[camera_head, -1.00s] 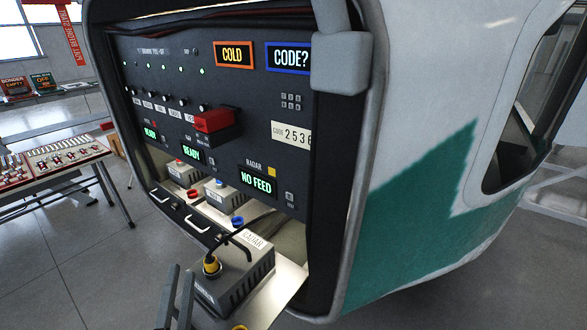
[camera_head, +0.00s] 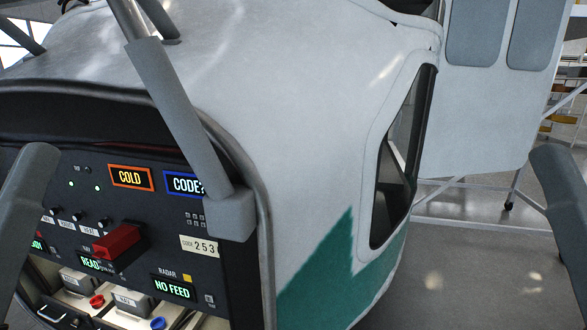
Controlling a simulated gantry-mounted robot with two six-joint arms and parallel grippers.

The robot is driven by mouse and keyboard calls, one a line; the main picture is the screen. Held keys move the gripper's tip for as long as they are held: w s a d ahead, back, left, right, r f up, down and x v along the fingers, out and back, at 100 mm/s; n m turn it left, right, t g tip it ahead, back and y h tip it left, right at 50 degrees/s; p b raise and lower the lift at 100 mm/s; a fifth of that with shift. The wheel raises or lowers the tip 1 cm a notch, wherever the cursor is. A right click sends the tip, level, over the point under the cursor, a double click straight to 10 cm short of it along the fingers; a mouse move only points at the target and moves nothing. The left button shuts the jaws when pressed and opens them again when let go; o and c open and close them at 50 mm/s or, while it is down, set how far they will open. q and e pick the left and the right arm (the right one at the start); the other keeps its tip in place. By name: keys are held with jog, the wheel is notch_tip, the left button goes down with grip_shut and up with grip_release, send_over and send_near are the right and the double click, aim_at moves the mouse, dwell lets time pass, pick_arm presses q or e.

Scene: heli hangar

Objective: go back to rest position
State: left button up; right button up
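Neither gripper shows in the head view. A grey link of my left arm (camera_head: 32,190) stands at the left edge, in front of the panel. A grey link of my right arm (camera_head: 562,190) stands at the right edge over open floor. The black panel (camera_head: 135,235) in the open helicopter nose carries an orange-framed COLD display (camera_head: 131,177), a blue-framed CODE? display (camera_head: 184,183), partly covered by a strut, and a NO FEED display (camera_head: 173,287). A red switch cover (camera_head: 116,241) sticks out from it.
The white and green helicopter body (camera_head: 310,140) fills the middle. A grey strut (camera_head: 178,115) crosses the nose opening's upper right. Grey boxes (camera_head: 128,300) with red and blue caps sit on the shelf below the panel. Floor (camera_head: 450,280) is clear at the right.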

pick_arm(q)
notch_tip(320, 180, up, 16)
jog(key=p, duration=1.2)
pick_arm(e)
notch_tip(320, 180, up, 16)
pick_arm(q)
notch_tip(320, 180, down, 28)
jog(key=b, duration=2.8)
jog(key=shift+f, duration=0.2)
pick_arm(e)
notch_tip(320, 180, down, 28)
jog(key=shift+f, duration=0.2)
